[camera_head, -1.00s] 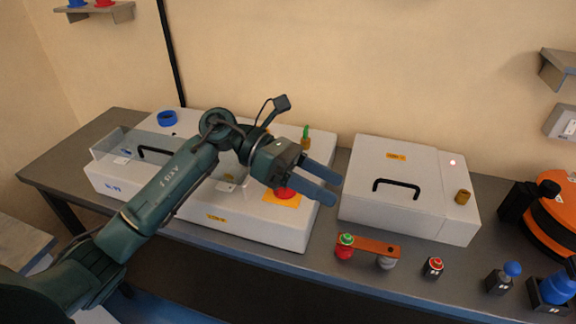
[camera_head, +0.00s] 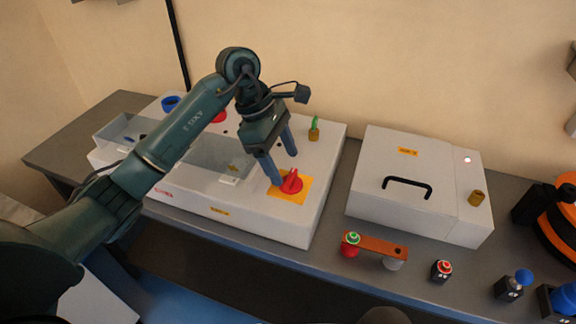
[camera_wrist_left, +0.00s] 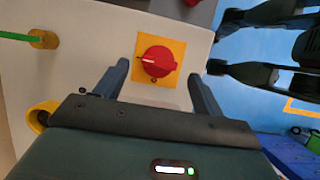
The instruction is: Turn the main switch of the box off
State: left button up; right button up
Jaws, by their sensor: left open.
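The main switch is a red rotary knob (camera_head: 291,182) on a yellow square plate (camera_head: 304,189), on the top right part of the white box (camera_head: 262,226). In the left wrist view the red knob (camera_wrist_left: 158,61) has a white mark pointing left. My left gripper (camera_head: 283,168) points down with its two fingers apart, just behind and left of the knob. In the left wrist view the fingertips (camera_wrist_left: 160,70) stand either side of the yellow plate (camera_wrist_left: 178,47), with nothing between them touching.
A green-topped brass part (camera_head: 314,131) stands behind the knob on the same box. A second white box (camera_head: 375,207) with a black handle stands to the right. An orange bar with coloured buttons (camera_head: 376,247) lies in front of it. Clear grey table (camera_head: 330,215) shows between the boxes.

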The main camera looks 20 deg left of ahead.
aim_at(290, 175)
pick_arm(q)
jog(key=x, duration=0.3)
jog(key=shift+d, duration=0.1)
jog(key=shift+f, duration=0.2)
jog(key=c, duration=1)
